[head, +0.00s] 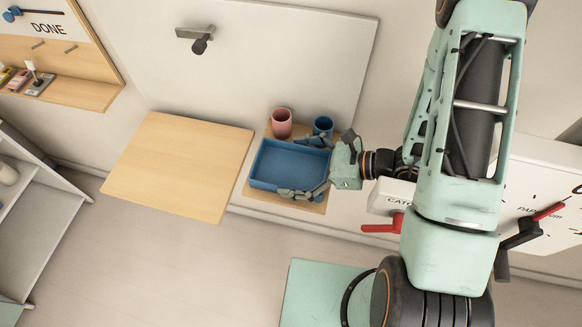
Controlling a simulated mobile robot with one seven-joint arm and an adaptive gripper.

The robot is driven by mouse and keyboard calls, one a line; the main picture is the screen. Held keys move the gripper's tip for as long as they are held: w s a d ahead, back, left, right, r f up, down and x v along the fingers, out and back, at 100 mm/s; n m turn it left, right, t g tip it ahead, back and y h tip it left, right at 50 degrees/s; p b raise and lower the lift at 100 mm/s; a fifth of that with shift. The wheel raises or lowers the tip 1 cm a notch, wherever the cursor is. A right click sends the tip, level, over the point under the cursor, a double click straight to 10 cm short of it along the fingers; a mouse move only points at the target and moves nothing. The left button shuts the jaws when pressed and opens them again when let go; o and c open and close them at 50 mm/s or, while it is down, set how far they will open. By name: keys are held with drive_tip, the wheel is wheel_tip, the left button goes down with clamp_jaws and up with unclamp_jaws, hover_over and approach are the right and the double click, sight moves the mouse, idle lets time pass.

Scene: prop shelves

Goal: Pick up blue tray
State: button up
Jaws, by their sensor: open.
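The blue tray (285,163) is a shallow rectangular tray lying on a small wooden shelf (262,200) in the middle of the head view. My gripper (309,166) comes in from the right, with its two dark fingers spread at the tray's right side. One finger is near the tray's far right corner and the other is by its near right corner. I cannot tell whether the fingers touch the tray. The far right corner is partly hidden by the upper finger.
A wooden board (180,165) lies just left. A white box with a red handle (385,227) is to the right under my arm. A wooden shelf marked DONE (60,88) hangs at upper left.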

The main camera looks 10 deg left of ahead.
drive_tip(key=shift+c, duration=0.7)
drive_tip(key=c, duration=0.8)
drive_tip(key=shift+r, duration=0.1)
